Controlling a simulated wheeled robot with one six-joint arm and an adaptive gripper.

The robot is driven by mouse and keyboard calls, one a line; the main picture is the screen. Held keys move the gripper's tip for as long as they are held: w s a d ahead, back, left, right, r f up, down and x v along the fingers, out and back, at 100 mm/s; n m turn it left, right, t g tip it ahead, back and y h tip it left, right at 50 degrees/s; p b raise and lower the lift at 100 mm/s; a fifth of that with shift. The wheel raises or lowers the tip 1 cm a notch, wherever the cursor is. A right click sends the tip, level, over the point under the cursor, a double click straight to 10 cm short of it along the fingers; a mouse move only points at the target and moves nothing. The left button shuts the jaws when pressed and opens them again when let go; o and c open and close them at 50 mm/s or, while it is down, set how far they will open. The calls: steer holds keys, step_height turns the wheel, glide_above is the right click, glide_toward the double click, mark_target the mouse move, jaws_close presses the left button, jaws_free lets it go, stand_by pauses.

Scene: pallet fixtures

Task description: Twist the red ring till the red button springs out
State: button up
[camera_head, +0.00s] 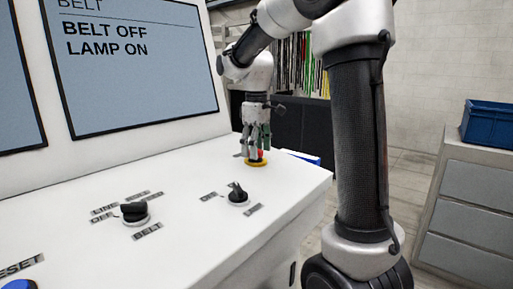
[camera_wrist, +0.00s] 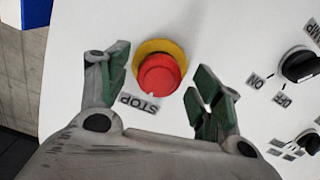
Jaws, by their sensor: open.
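The red button with its red ring (camera_wrist: 157,76) sits on a yellow base (camera_wrist: 168,46) on the white console, above a STOP label (camera_wrist: 138,104). In the wrist view my gripper (camera_wrist: 160,82) is open, with one green-padded finger on each side of the red part. The right finger is close to it; I cannot tell whether it touches. In the head view my gripper (camera_head: 258,146) points down over the yellow base (camera_head: 257,163), and its fingers hide most of the red part. I cannot tell from here whether the button is in or out.
Two black rotary knobs stand on the console (camera_head: 185,190): one knob (camera_head: 238,193) near the button, another (camera_head: 134,212) further left. A screen (camera_head: 135,60) reading BELT OFF, LAMP ON rises behind. A blue button (camera_head: 20,284) is at bottom left. A blue bin (camera_head: 488,124) tops a grey cabinet.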

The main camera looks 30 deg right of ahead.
steer(key=c, duration=1)
steer(key=shift+c, duration=0.2)
steer(key=shift+m, duration=0.3)
steer(key=shift+a+m, duration=0.1)
steer(key=shift+m, duration=2.4)
steer(key=o, duration=1)
steer(key=shift+o, duration=0.2)
